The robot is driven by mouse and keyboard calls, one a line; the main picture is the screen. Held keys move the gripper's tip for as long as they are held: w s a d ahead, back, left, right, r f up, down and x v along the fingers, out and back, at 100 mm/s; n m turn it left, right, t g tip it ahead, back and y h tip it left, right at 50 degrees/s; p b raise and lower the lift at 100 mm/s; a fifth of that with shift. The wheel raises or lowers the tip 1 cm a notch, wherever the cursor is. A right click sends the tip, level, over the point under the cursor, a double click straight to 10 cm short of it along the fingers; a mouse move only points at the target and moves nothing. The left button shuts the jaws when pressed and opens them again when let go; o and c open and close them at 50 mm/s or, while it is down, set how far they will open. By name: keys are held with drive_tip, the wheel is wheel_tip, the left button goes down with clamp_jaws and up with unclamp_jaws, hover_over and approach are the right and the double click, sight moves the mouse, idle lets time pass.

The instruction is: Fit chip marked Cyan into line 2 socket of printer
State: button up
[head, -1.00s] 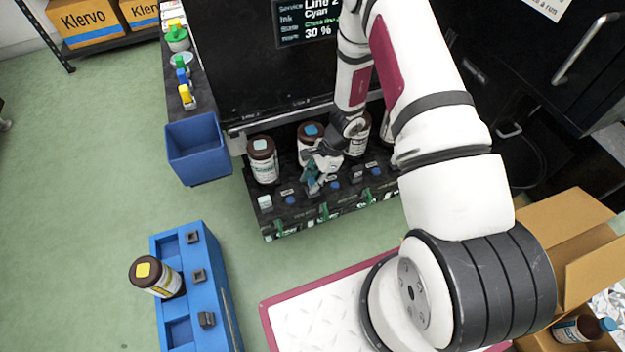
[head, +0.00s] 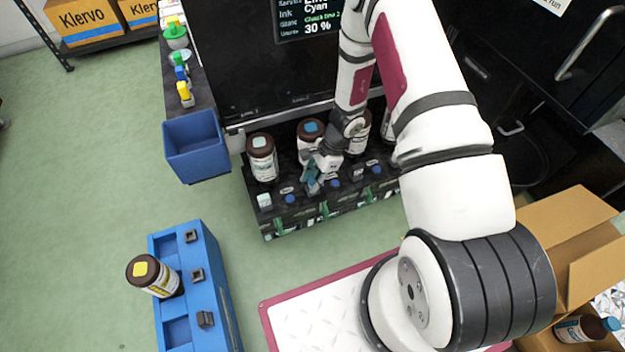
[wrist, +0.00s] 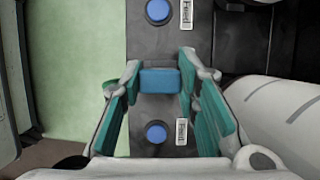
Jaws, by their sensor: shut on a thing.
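My gripper (head: 312,176) is at the printer's front deck and closed around a small blue chip (wrist: 160,80). Its teal-padded fingers stand on either side of the chip in the wrist view (wrist: 157,85). The chip sits between two round blue feed buttons (wrist: 157,11), over the middle position of the deck, the line 2 socket. The fingers and chip hide the socket, so I cannot tell how deep the chip sits. The printer (head: 255,70) has a screen (head: 308,18) reading Cyan and 30 %.
Brown bottles (head: 262,158) stand in the printer bay behind the deck. A blue bin (head: 196,148) hangs at its left. A blue rack (head: 215,285) with a yellow-capped bottle (head: 153,277) stands front left. An open carton (head: 570,235) is at the right. Floor between is clear.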

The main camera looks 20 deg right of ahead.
drive_tip(key=o, duration=1)
drive_tip(key=shift+r+p, duration=2.45)
drive_tip(key=shift+r, duration=1.1)
